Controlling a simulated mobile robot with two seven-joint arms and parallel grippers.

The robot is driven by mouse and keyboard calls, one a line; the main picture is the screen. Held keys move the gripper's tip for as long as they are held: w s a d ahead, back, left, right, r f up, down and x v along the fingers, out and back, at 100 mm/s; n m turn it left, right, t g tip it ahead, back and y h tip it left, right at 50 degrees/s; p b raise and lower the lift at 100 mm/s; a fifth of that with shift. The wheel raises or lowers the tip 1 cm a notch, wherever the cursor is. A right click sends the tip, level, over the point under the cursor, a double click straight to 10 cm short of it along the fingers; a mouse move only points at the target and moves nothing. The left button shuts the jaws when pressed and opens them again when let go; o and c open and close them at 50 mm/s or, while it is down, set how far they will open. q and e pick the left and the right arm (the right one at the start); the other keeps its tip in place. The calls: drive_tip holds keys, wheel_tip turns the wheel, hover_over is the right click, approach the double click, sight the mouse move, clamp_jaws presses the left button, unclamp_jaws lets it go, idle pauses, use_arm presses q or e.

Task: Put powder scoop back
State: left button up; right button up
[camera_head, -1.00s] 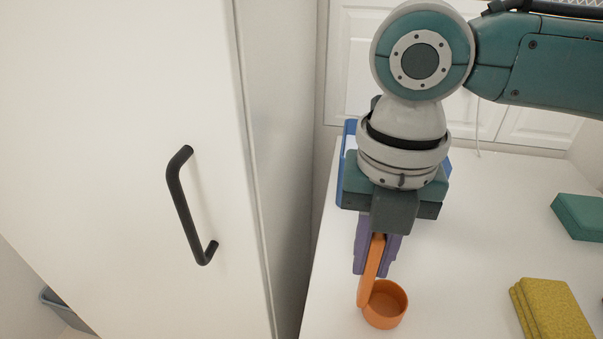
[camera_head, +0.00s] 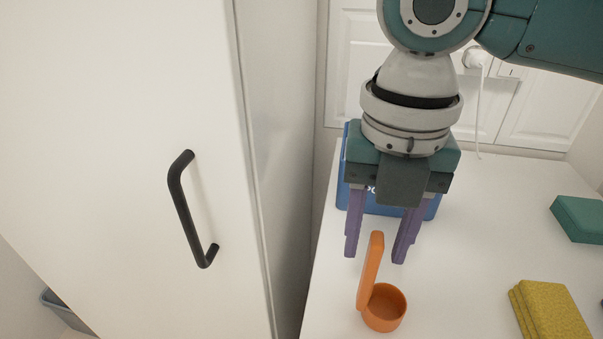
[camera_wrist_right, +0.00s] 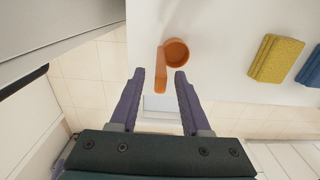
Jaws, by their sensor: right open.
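The orange powder scoop (camera_head: 382,310) is on the white worktop near its left edge, its round cup open upward and its handle pointing back toward my right gripper. My right gripper (camera_head: 375,254) is open, with its two purple fingers apart on either side of the handle's end and a gap on both sides. In the right wrist view the scoop (camera_wrist_right: 161,68) lies ahead, its handle end between the fingertips. A blue box (camera_head: 341,190) with partly visible lettering stands behind the gripper, which hides most of it. My left gripper is not in view.
A tall white cabinet door (camera_head: 110,120) with a black handle (camera_head: 185,210) stands left of the worktop (camera_head: 470,220). A folded yellow cloth (camera_head: 550,312) and a green block-like item (camera_head: 580,218) lie at the right. The worktop between them and the scoop is clear.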

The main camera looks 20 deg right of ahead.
wheel_tip(320, 180, up, 8)
drive_tip(key=shift+r, duration=0.1)
drive_tip(key=shift+a+p, duration=0.15)
drive_tip(key=shift+p, duration=0.15)
drive_tip(key=s+a+f+m+t+y, duration=0.25)
drive_tip(key=s+a+f+m, duration=0.35)
drive_tip(key=a+m, duration=0.4)
drive_tip(key=s+d+f+m+h, duration=0.1)
drive_tip(key=s+d+m, duration=0.3)
drive_tip(key=m, duration=0.5)
drive_tip(key=s+d+f+m+t+h, duration=0.1)
drive_tip(key=s+d+f+m, duration=0.2)
drive_tip(key=d+m, duration=0.5)
drive_tip(key=shift+s+m, duration=0.5)
drive_tip(key=shift+s, duration=0.1)
